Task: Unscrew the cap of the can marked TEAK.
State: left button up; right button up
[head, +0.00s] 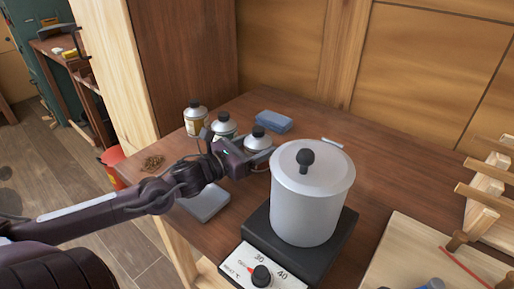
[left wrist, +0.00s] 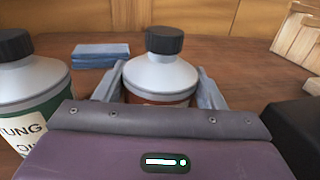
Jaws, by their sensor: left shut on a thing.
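Three cans with grey tops and black caps stand at the back left of the bench. My left gripper (head: 256,154) is shut around the body of the rightmost can (head: 259,139), which is upright with its black cap (left wrist: 164,40) on. Its reddish-brown label (left wrist: 158,99) is mostly hidden by the gripper, so I cannot read its name. The middle can (head: 223,126) has a green label, and "UNG" shows on it in the left wrist view (left wrist: 35,92). The leftmost can (head: 195,117) has a pale yellowish label; I cannot read it. My right gripper is not in view.
A lidded white pot (head: 310,200) on a black hotplate (head: 258,234) stands close right of the gripper. Blue folded cloth (head: 273,121) lies behind the cans. A grey-blue flat block (head: 206,203) lies under my left arm. A wooden rack (head: 490,190) stands far right.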

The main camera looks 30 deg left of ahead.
aim_at(256, 130)
pick_arm(q)
jog(key=shift+r, duration=0.45)
notch_tip(256, 130, up, 7)
jog(key=shift+r+p, duration=0.1)
jog(key=shift+p, duration=0.8)
notch_tip(256, 130, up, 12)
jog(key=shift+p, duration=0.45)
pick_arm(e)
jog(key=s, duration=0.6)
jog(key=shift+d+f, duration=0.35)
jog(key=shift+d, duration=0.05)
pick_arm(q)
jog(key=o, duration=0.6)
jog(key=c, duration=0.9)
jog(key=shift+o, duration=0.2)
